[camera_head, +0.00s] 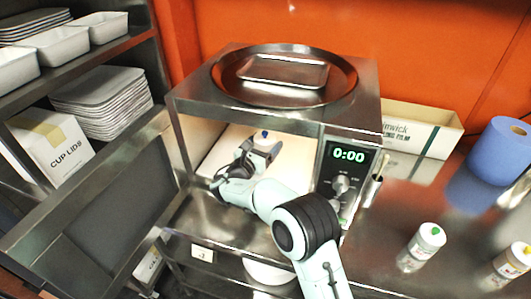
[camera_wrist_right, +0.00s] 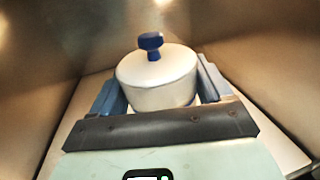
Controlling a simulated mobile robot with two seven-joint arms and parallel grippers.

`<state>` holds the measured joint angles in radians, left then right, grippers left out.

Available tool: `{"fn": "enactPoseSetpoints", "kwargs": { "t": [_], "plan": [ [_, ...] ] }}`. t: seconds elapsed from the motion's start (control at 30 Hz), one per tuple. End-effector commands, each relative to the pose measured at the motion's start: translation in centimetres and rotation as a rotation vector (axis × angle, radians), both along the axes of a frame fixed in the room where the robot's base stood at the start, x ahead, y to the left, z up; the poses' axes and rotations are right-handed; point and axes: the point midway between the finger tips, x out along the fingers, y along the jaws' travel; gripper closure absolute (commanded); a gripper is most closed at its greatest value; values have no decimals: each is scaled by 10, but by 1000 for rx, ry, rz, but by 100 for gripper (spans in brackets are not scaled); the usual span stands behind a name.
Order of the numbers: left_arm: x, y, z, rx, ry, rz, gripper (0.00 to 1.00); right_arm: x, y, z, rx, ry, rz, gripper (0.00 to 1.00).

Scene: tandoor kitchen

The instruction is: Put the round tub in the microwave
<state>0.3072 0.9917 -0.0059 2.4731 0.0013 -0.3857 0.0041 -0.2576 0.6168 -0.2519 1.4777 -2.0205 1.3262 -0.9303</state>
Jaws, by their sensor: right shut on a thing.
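The round tub (camera_wrist_right: 158,82) is white with a lid and a blue knob. In the wrist view it sits between the two blue finger pads of my right gripper (camera_wrist_right: 162,92), which is shut on it. In the head view the tub (camera_head: 266,138) shows only in small part, its blue knob uppermost, with my right gripper (camera_head: 258,152) and arm hiding the rest. The steel microwave (camera_head: 350,140) is open, and the gripper and tub are inside its cavity. Whether the tub touches the cavity floor I cannot tell. My left gripper is not in view.
The dark microwave door (camera_head: 100,195) stands swung open to the left. A round steel tray (camera_head: 225,85) lies on top of the microwave. A blue roll (camera_head: 495,150) and a white bottle (camera_head: 425,240) stand on the counter at right. Shelves with stacked trays (camera_head: 105,100) are at left.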

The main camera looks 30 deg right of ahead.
Motion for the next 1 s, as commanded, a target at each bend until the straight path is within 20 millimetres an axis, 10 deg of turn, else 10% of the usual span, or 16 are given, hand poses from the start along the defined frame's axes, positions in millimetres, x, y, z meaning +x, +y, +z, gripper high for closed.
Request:
{"fn": "enactPoseSetpoints", "kwargs": {
  "t": [0.2,0.63,0.67,0.7,1.0],
  "plan": [
    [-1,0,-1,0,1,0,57,0,-1,-37,-1,5,-1,69],
    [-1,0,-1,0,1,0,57,2,-3,-44,-1,0,0,69],
    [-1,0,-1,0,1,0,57,2,-3,-45,0,2,0,15],
    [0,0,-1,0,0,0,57,2,-3,-44,0,2,0,2],
    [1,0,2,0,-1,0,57,2,-3,-40,0,1,-1,0]
  ]
}}
